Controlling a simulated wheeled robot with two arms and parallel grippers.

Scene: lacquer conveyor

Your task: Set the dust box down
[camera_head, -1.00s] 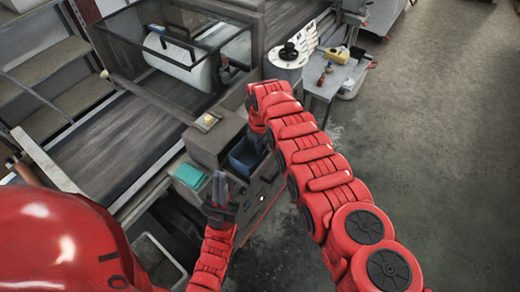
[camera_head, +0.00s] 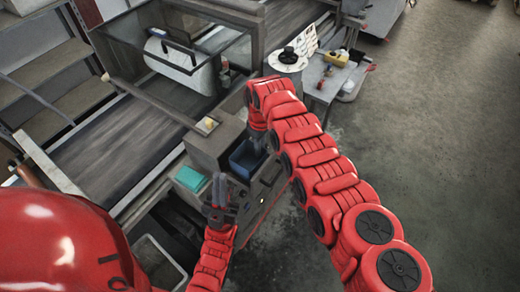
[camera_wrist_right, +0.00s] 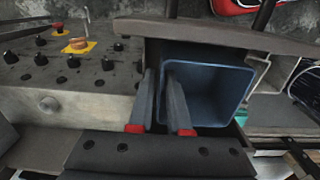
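The dust box is a blue, open-topped box (camera_wrist_right: 222,90). It also shows in the head view (camera_head: 247,160), at the opening of the grey machine (camera_head: 210,148). My right gripper (camera_wrist_right: 160,74) is at its left side in the right wrist view, with one finger inside the box and the other outside, the wall between them. A narrow gap shows between the fingers; whether they press the wall is unclear. The box's underside is hidden. My left gripper (camera_head: 219,190) is empty with fingers apart, beside the machine's front, near a teal item (camera_head: 190,178).
A control panel with black knobs and a red button (camera_wrist_right: 78,45) lies left of the box in the wrist view. A conveyor belt (camera_head: 100,150) runs to the left. A small side table (camera_head: 325,78) with tools stands behind. The floor to the right is clear.

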